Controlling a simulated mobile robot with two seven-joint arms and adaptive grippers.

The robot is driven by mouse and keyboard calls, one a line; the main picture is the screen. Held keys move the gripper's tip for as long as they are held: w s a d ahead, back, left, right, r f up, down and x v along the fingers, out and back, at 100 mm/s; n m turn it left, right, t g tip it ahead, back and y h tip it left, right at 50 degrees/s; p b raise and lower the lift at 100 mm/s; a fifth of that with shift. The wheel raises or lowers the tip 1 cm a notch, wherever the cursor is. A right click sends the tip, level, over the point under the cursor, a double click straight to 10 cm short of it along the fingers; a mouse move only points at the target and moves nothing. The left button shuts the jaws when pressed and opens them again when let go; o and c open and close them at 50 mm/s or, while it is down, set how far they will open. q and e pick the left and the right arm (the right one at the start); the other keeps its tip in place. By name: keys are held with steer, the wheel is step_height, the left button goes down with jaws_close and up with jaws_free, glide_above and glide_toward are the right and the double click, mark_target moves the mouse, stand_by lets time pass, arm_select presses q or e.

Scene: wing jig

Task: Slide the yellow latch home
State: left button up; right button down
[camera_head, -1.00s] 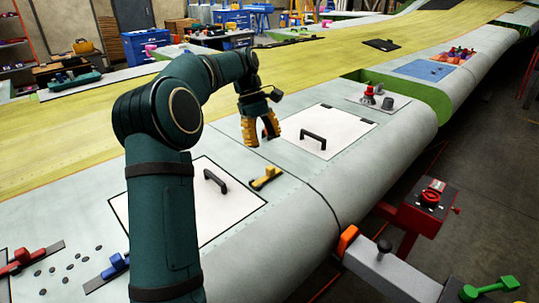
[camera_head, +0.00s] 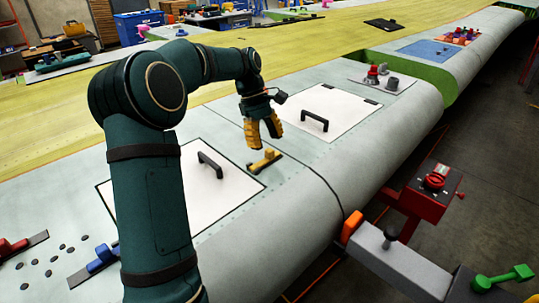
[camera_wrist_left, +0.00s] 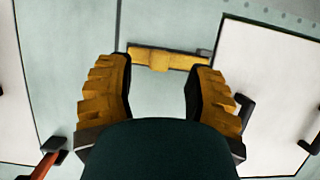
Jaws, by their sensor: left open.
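The yellow latch (camera_head: 266,158) is a small bar with a raised knob, lying on the pale wing skin between two white hatch panels. In the left wrist view the latch (camera_wrist_left: 158,60) runs across the picture, just ahead of the fingertips, with a small dark piece at its right end. My left gripper (camera_head: 263,136) has yellow ribbed fingers, points down and is open. It is just above the latch, and its fingers stand on either side of the knob in the wrist view; I cannot tell whether they touch. My right gripper is not in view.
The left hatch panel (camera_head: 165,205) and right hatch panel (camera_head: 340,108) each carry a raised black handle. Blue (camera_head: 100,260) and red (camera_head: 15,250) sliders sit at the lower left. A red box (camera_head: 433,187) stands off the wing edge. The skin around the latch is clear.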

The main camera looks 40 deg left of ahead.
mark_target(269, 150)
arm_select(q)
steer(key=shift+b+x, duration=0.35)
steer(key=shift+x, duration=1.45)
steer(key=shift+c, duration=0.4)
jaws_close()
